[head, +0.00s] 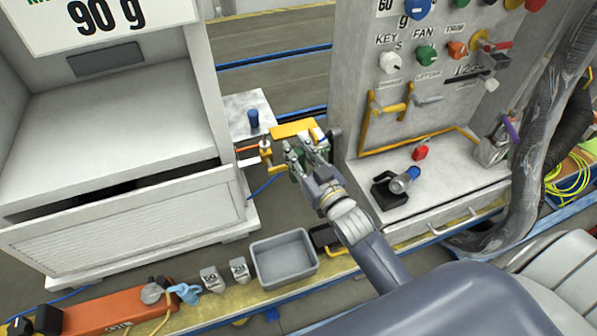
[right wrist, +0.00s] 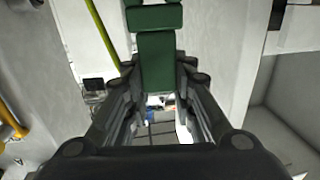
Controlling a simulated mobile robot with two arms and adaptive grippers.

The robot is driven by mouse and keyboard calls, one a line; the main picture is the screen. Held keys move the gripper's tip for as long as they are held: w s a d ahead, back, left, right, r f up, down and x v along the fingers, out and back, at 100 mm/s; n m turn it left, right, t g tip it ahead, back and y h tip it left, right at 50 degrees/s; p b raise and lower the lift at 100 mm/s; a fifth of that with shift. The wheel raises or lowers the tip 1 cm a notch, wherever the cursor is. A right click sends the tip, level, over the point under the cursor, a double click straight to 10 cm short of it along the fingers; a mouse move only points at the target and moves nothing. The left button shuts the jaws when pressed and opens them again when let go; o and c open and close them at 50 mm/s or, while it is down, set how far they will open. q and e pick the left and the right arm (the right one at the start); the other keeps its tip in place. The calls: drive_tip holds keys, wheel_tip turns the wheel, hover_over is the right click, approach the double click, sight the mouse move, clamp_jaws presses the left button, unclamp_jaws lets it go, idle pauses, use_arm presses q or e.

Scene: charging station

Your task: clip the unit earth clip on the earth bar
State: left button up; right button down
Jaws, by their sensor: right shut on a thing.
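My right gripper (head: 303,150) is in the gap between the white cabinet and the control panel. It is shut on a green part, which I take to be the unit earth clip; it is mostly hidden by the fingers in the head view. In the right wrist view the green clip (right wrist: 157,62) lies between the fingers (right wrist: 157,85). A small orange-copper bar (head: 248,148), possibly the earth bar, sticks out left of the gripper beside a yellow bracket (head: 295,129). I cannot tell whether the clip touches either. My left gripper is not in view.
The white cabinet (head: 120,190) stands close on the left. The control panel (head: 350,100) with knobs and yellow handles is close on the right. A grey bin (head: 284,262) and weights (head: 212,279) stand on the front ledge. A black and blue device (head: 397,188) sits on the panel's shelf.

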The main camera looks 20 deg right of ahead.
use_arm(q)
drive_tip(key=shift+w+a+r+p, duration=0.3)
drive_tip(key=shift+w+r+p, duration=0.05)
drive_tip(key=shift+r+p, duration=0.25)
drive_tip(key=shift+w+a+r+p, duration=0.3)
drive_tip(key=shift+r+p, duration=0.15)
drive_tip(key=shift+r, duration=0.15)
use_arm(e)
drive_tip(key=w+d+r+m+h, duration=0.1)
drive_tip(key=w+d+r+h, duration=0.1)
drive_tip(key=w+d+r, duration=0.5)
drive_tip(key=w+d, duration=0.4)
drive_tip(key=w, duration=0.2)
drive_tip(key=shift+w+d+m+h, duration=0.15)
drive_tip(key=shift+w+m+h, duration=0.15)
drive_tip(key=shift+w, duration=0.05)
drive_tip(key=shift+r, duration=0.1)
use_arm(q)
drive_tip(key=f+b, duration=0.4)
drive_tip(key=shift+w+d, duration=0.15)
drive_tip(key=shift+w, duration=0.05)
use_arm(e)
wheel_tip(320, 180, down, 6)
drive_tip(key=shift+r, duration=0.1)
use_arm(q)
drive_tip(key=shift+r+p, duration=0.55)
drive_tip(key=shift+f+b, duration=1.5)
use_arm(e)
drive_tip(key=shift+f, duration=2.05)
